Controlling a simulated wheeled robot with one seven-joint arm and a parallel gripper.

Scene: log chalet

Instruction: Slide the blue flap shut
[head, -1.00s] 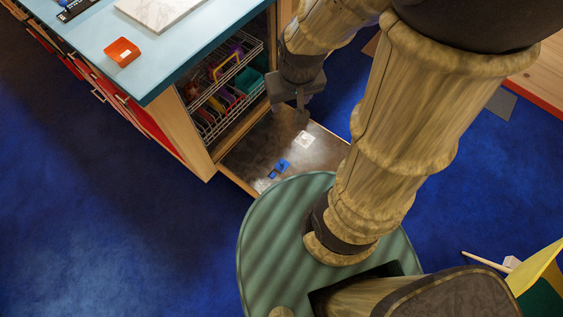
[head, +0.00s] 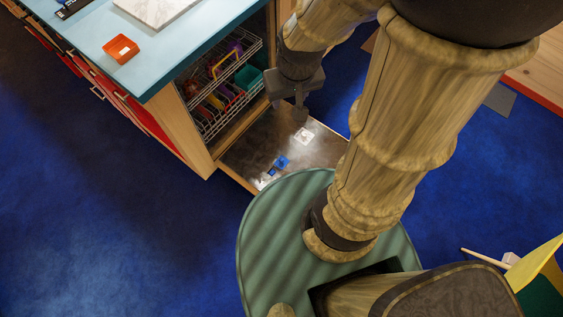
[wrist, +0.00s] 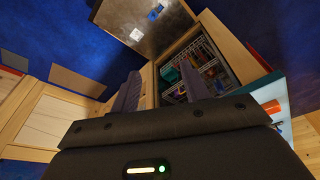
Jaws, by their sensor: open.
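The open flap (head: 240,160) sticks out from the cabinet's end, below the wire baskets. Its visible face is brown-grey, not blue, with a small blue patch and a white patch on it. Its near corner is hidden behind my base in the head view. In the wrist view the flap (wrist: 168,30) is at the top, beyond my fingers. My gripper (head: 300,113) is above and beside the flap's far edge in the head view, seemingly apart from it. In the wrist view my gripper (wrist: 158,70) has its fingers spread with nothing between them.
The cabinet has a light blue top (head: 95,40) carrying an orange box (head: 121,48) and a white marble board (head: 158,8). Wire baskets (head: 225,90) with colourful items fill the open cabinet. Blue carpet (head: 90,220) is clear at left. Yellow and green furniture (head: 540,275) stands at lower right.

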